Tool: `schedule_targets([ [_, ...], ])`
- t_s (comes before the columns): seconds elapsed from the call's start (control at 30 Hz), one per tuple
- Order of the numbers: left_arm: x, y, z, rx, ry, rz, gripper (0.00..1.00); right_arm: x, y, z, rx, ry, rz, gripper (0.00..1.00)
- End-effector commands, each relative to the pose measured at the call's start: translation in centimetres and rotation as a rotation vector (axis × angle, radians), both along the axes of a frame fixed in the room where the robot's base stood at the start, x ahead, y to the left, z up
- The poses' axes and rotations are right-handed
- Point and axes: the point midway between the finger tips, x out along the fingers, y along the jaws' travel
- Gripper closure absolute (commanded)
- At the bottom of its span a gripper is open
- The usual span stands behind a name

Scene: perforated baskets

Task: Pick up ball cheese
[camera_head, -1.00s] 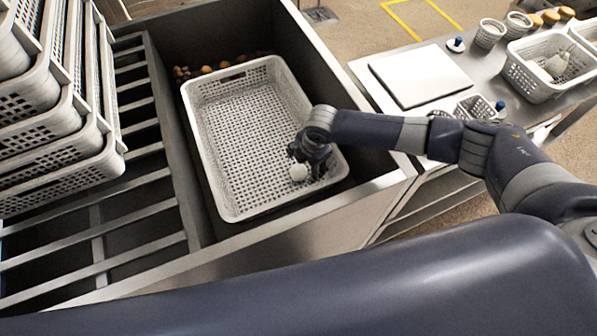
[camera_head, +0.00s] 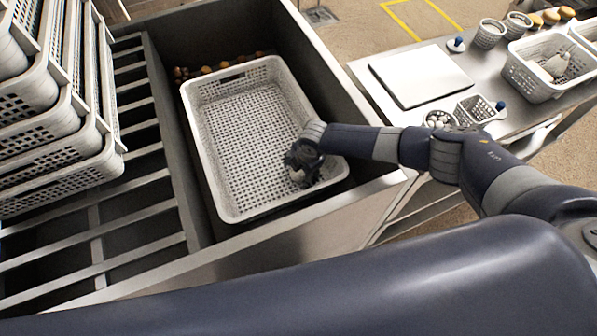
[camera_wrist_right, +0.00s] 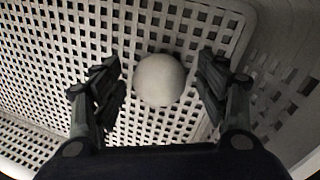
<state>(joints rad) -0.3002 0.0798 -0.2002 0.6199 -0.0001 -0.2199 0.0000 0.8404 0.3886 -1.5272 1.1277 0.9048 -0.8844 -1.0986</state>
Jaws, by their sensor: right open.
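The ball cheese (camera_wrist_right: 159,80) is a plain, whitish ball on the floor of the perforated white basket (camera_wrist_right: 70,45). In the head view the ball cheese (camera_head: 296,175) is mostly hidden by my right gripper (camera_head: 302,168), near the basket's (camera_head: 225,118) lower right corner. In the right wrist view my right gripper is open. Its two dark fingers stand to the left and right of the ball, with a gap on each side. My left gripper is not in view.
The basket sits in a deep dark bin with a metal rim (camera_head: 285,228). Stacked baskets (camera_head: 60,150) stand at the left on metal slats. On the right, a table holds a white board (camera_head: 420,75), small baskets and a larger basket (camera_head: 545,75).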

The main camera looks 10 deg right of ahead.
Motion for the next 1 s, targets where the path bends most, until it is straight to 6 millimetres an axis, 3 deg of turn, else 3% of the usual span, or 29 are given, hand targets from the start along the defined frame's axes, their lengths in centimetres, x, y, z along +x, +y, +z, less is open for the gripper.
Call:
schedule_targets([
  [0.07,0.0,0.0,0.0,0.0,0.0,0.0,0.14,0.0,0.0,0.0,0.0,0.0,0.0,0.33],
  [0.3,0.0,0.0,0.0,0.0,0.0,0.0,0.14,0.0,0.0,0.0,0.0,0.0,0.0,0.82],
  [0.67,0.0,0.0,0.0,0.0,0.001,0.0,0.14,0.1,0.0,0.5,0.001,-0.001,-0.001,0.82],
  [1.0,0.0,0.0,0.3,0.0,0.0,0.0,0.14,0.1,0.0,5.8,0.002,-0.003,0.001,0.82],
])
